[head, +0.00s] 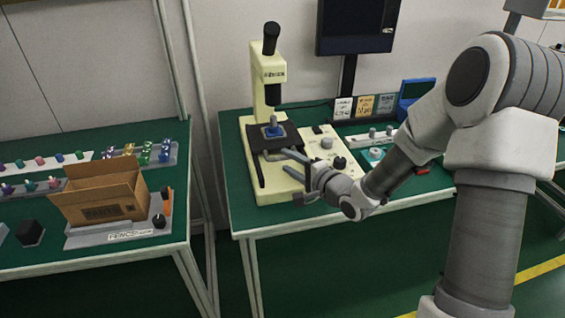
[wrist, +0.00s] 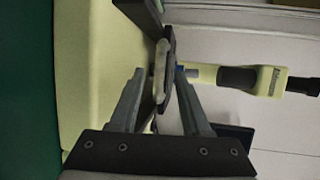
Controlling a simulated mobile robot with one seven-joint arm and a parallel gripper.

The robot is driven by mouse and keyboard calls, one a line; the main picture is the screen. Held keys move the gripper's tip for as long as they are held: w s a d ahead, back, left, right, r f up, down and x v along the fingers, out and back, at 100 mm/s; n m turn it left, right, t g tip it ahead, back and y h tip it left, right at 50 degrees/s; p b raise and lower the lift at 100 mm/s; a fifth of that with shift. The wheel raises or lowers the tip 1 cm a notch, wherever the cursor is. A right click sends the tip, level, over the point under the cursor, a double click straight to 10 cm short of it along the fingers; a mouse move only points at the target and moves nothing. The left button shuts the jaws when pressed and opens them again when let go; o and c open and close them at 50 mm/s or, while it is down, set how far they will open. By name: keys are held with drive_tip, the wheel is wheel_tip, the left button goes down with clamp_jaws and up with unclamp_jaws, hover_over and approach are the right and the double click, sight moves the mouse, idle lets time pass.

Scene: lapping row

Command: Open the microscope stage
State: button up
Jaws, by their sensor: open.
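The cream microscope (head: 258,95) with black eyepiece and objective stands on the green table. Its dark stage (head: 259,143) carries a small blue piece (head: 274,128) on a grey plate. My gripper (head: 288,163) is open in front of the stage, its two fingers pointing at it. In the wrist view my gripper (wrist: 160,85) shows its fingers apart, with a pale rounded bar (wrist: 161,68) at the stage's edge between them. I cannot tell whether the fingers touch it. The microscope arm (wrist: 265,80) shows sideways there.
Knobs (head: 327,143) sit on the microscope base, right of the stage. A monitor (head: 356,25), small signs (head: 364,106) and a blue box (head: 415,95) stand behind and right. A separate left table holds a cardboard box (head: 101,192) and several small coloured parts.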

sight(284, 159)
drive_tip(key=shift+x, duration=1.7)
clamp_jaws()
